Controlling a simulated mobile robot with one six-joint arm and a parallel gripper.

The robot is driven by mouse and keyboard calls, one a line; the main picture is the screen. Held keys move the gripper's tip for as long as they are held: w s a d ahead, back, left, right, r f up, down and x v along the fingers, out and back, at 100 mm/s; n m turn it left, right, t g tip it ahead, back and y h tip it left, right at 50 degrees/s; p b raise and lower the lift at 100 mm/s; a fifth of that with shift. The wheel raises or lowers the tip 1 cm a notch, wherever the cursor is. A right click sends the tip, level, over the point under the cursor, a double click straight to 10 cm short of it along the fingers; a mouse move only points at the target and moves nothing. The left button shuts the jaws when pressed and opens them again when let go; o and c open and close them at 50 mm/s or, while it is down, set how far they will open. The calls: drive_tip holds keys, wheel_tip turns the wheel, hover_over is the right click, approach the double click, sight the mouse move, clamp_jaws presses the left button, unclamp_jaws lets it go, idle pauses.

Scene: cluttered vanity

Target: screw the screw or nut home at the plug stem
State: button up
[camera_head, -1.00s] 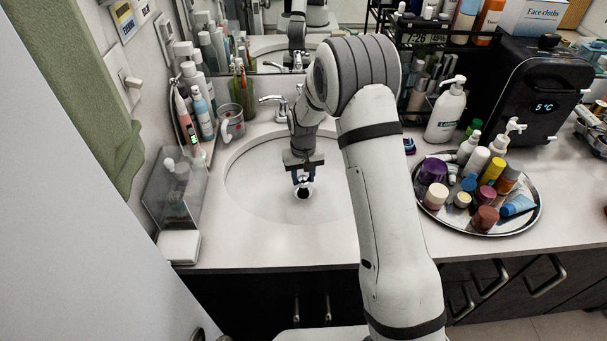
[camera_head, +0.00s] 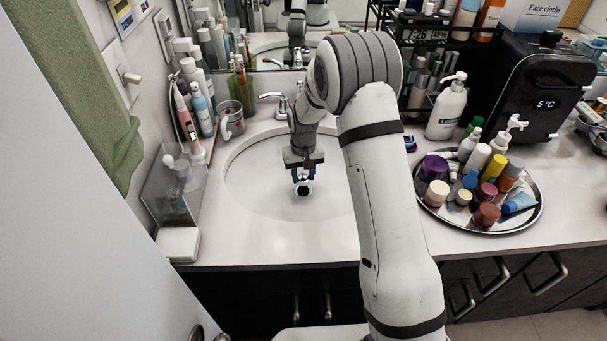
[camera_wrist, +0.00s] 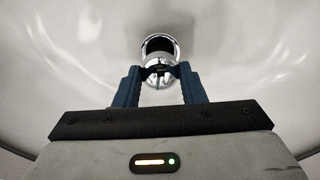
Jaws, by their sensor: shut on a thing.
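My gripper (camera_head: 303,180) points down into the white sink basin (camera_head: 252,180), over the drain. In the wrist view its two blue fingers (camera_wrist: 160,74) are closed around a small shiny chrome piece, which looks like the plug (camera_wrist: 159,80). The dark drain opening (camera_wrist: 158,46) with a chrome rim shows just beyond the plug. The plug is at or just over the drain; I cannot tell whether it touches. The stem and any screw or nut on it are hidden or too small to make out.
The faucet (camera_head: 272,98) stands behind the basin, left of my arm. A cup (camera_head: 232,122) and bottles (camera_head: 203,110) crowd the left wall. A round tray (camera_head: 430,205) of cosmetics and a pump bottle (camera_head: 446,110) stand right. The basin around the gripper is clear.

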drive_tip(key=shift+f+b, duration=1)
drive_tip(key=shift+f, duration=0.3)
drive_tip(key=o, duration=0.6)
drive_tip(key=shift+c, duration=0.2)
drive_tip(key=c, duration=0.5)
drive_tip(key=m, duration=0.3)
drive_tip(key=shift+m+b, duration=0.3)
drive_tip(key=shift+b, duration=0.05)
drive_tip(key=shift+c, duration=0.2)
drive_tip(key=shift+m, duration=0.8)
drive_tip(key=shift+a+m, duration=0.1)
drive_tip(key=shift+m, duration=0.8)
drive_tip(key=m, duration=0.3)
drive_tip(key=shift+b, duration=0.4)
drive_tip(key=shift+m, duration=0.3)
